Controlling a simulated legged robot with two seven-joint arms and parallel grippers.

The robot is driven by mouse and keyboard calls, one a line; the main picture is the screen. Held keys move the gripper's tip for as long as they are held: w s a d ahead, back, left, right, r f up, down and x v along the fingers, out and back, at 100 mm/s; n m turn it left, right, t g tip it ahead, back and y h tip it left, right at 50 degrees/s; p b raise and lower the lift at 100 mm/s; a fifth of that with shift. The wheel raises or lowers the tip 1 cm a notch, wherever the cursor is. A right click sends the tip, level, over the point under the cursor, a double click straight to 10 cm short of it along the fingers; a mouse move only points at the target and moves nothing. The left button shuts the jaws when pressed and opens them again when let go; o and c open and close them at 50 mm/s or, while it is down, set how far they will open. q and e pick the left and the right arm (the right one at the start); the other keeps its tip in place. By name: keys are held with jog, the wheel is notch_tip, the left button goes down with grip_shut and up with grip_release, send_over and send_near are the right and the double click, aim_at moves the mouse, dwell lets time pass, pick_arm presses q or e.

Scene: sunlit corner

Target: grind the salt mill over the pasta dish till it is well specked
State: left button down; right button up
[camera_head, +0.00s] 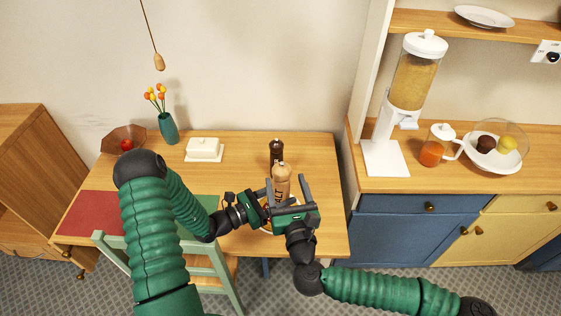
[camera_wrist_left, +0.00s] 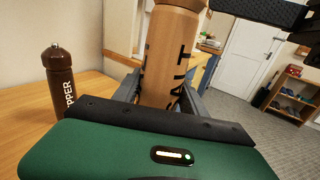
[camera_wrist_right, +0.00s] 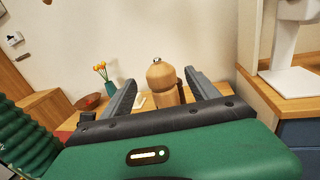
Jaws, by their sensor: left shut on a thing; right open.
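The salt mill (camera_head: 282,180), light wood with dark lettering, stands roughly upright over the table. My left gripper (camera_wrist_left: 160,92) is shut on its body. In the head view the left gripper's fingers are largely hidden by my right gripper. My right gripper (camera_head: 289,188) is open, its two fingers on either side of the mill's upper part. In the right wrist view the mill's rounded top (camera_wrist_right: 162,76) shows between these fingers, apart from them. The pasta dish (camera_head: 265,231) shows only as a pale rim sliver under the grippers; its contents are hidden.
A dark pepper mill (camera_head: 276,151) stands just behind the salt mill. A white butter dish (camera_head: 204,150), a teal vase (camera_head: 167,128) and a fruit bowl (camera_head: 117,139) stand farther left. A green chair (camera_head: 200,257) is at the front edge. A dispenser (camera_head: 386,158) stands on the right counter.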

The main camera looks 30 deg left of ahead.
aim_at(280, 164)
jog(key=x, duration=0.8)
jog(key=shift+f, duration=0.2)
jog(key=shift+w+a+r, duration=0.1)
jog(key=shift+w+r, duration=0.05)
jog(key=shift+w, duration=0.15)
jog(key=shift+a, duration=0.2)
jog(key=c, duration=0.9)
jog(key=shift+d, duration=0.15)
jog(key=c, duration=0.5)
